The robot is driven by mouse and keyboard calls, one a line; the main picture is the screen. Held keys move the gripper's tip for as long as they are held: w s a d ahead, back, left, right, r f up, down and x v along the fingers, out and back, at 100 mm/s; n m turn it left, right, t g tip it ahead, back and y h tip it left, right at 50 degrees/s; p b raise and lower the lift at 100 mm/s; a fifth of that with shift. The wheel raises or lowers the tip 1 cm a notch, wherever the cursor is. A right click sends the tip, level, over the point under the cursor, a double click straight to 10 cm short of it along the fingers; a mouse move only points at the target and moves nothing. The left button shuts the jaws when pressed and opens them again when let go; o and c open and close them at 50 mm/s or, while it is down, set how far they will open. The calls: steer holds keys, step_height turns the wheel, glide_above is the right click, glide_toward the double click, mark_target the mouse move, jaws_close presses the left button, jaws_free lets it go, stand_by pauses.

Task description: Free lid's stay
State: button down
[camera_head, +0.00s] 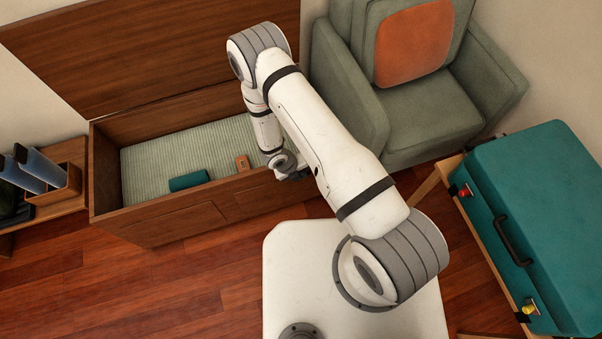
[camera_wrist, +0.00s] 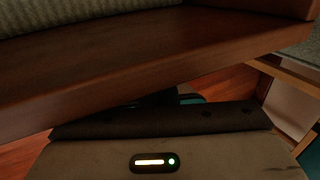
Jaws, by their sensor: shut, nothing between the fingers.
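A long wooden chest (camera_head: 165,228) stands against the wall with its lid (camera_head: 150,50) raised and leaning back. I cannot make out the lid's stay; my arm covers the chest's right end. My gripper (camera_head: 298,174) is low at the chest's front right, just outside the front wall, and mostly hidden by my wrist. In the wrist view the chest's wooden rim (camera_wrist: 150,62) crosses above my gripper (camera_wrist: 165,98), whose dark fingers show only in part. It is shut and empty.
Inside the chest, a teal roll (camera_head: 189,180) and a small orange-brown block (camera_head: 242,162) lie on a striped lining (camera_head: 150,160). A green armchair (camera_head: 425,105) stands to the right. A teal case (camera_head: 545,220) rests on a wooden stand. A low shelf (camera_head: 60,207) is at left. Front-left floor is clear.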

steer(key=shift+f, duration=0.1)
steer(key=f+h+b, duration=0.1)
steer(key=f+b, duration=0.1)
steer(key=b, duration=0.1)
steer(key=shift+h, duration=0.3)
steer(key=shift+r, duration=0.15)
stand_by(0.3)
steer(key=shift+r+p, duration=0.55)
steer(key=shift+r, duration=0.2)
